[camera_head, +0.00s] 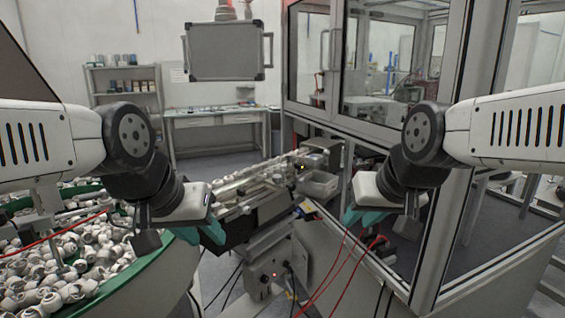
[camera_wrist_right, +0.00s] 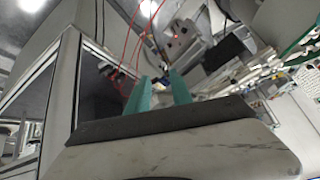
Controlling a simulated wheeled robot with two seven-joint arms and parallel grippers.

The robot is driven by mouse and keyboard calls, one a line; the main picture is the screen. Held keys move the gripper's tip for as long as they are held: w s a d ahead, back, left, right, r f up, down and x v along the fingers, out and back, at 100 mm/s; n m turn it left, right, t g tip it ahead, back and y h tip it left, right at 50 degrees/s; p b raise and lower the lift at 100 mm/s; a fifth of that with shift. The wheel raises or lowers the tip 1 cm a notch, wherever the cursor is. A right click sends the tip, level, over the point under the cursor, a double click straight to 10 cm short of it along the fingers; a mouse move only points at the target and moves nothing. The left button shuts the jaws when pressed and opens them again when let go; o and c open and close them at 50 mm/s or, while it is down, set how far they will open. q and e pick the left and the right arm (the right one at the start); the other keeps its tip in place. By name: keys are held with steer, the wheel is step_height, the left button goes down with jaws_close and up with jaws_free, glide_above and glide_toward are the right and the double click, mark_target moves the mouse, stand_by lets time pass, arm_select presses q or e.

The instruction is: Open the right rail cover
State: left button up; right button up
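The rail unit (camera_head: 258,182), a sloping metal feeder with several pale parts along it, stands mid-picture between my two arms in the head view. I cannot make out the right rail cover as a separate piece, or whether it is open. My left gripper (camera_head: 200,234) has teal fingers spread apart and empty, beside the near left end of the rail unit. My right gripper (camera_head: 358,218) is right of the rail unit, near the glass enclosure; its teal fingers are apart with nothing between them, as the right wrist view (camera_wrist_right: 160,90) also shows. Neither gripper touches the rail.
A green-rimmed bowl (camera_head: 160,262) full of white caps is at left. A glass-walled enclosure (camera_head: 440,270) stands close on the right. A grey bin (camera_head: 318,184) sits beside the rail. Red cables (camera_head: 330,275) hang below my right gripper. Open floor lies behind the bowl.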

steer(key=w+a+n+t, duration=0.2)
steer(key=w+t, duration=0.2)
steer(key=w, duration=1.7)
steer(key=n+t+y, duration=0.2)
steer(key=t+y, duration=0.3)
glide_toward(290, 156)
steer(key=x, duration=0.8)
steer(key=shift+w+a, duration=0.15)
steer(key=shift+w, duration=0.15)
jaws_close()
